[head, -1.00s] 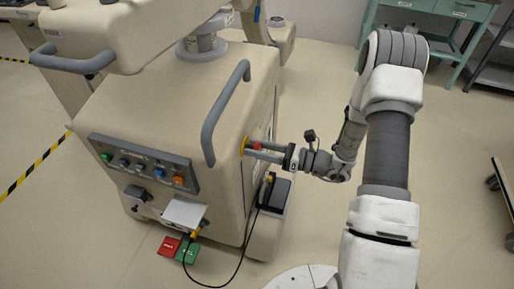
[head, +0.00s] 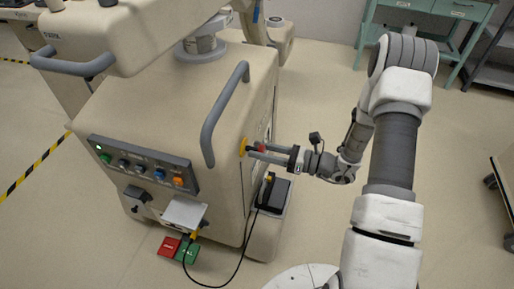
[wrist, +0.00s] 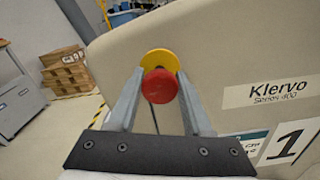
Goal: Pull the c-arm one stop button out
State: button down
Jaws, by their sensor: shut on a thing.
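The stop button (head: 261,147) is a red mushroom head on a yellow round base (head: 243,147), on the right side of the beige c-arm cart (head: 225,120). In the wrist view the red head (wrist: 159,86) sits between my two grey fingers, in front of the yellow plate (wrist: 159,61). My gripper (head: 256,151) reaches in from the right and is shut on the red head, with a gap between head and yellow base. The cart side carries a "Klervo" label (wrist: 275,92) and a "1" sign (wrist: 287,142).
A grey handle (head: 224,113) rises close to the button. The front panel (head: 143,163) has several coloured buttons and a small bright spot. A black cable (head: 238,268) hangs below.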

jog(key=shift+c, duration=1.5)
grip_release()
jog(key=shift+d, duration=0.15)
jog(key=p+v, duration=0.2)
jog(key=v, duration=1.5)
jog(key=shift+s+d+p, duration=0.2)
jog(key=shift+d+p, duration=0.05)
jog(key=shift+p, duration=0.05)
